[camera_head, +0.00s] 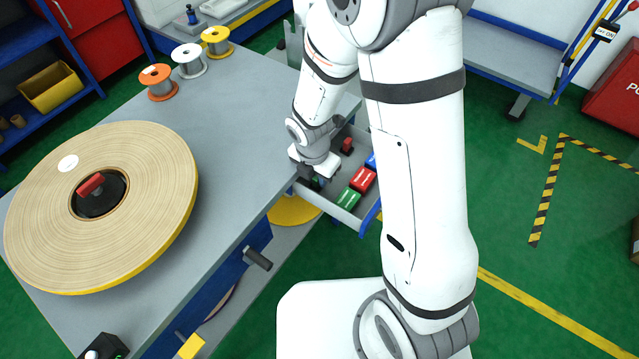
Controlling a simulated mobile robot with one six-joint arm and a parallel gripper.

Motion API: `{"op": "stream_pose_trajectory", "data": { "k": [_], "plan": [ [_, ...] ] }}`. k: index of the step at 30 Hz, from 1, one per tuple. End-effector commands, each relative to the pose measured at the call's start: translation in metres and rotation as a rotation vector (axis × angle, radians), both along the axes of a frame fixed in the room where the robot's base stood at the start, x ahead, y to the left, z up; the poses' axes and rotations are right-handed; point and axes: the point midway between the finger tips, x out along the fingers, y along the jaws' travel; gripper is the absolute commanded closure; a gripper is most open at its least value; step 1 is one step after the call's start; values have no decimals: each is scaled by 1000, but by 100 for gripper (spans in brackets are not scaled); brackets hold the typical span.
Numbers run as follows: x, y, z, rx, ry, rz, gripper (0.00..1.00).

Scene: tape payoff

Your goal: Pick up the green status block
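An open grey drawer (335,209) sticks out from the right side of the bench. In it lies a green block (348,198) with a light label, at the front beside a red block (363,179) and a partly hidden blue block (371,161). My gripper (312,181) reaches down into the left part of the drawer, left of and apart from the labelled green block. A small dark green thing (318,183) shows right at its fingertips; I cannot tell if it is held. The fingers are small and partly hidden by the wrist.
A small red-topped item (347,145) stands at the drawer's back. A large tape roll (150,215) covers the bench's left part. Orange (160,88), white (190,66) and yellow (217,46) spools stand at its far edge. The bench's middle is clear.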

Motion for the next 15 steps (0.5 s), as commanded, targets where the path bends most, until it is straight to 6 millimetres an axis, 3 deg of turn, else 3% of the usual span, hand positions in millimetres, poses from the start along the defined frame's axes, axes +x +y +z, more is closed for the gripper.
{"op": "stream_pose_trajectory", "data": {
  "k": [7,15],
  "plan": [
    [1,0,-5,1,-2,0,80],
    [1,0,-5,2,-1,0,100]
  ]
}}
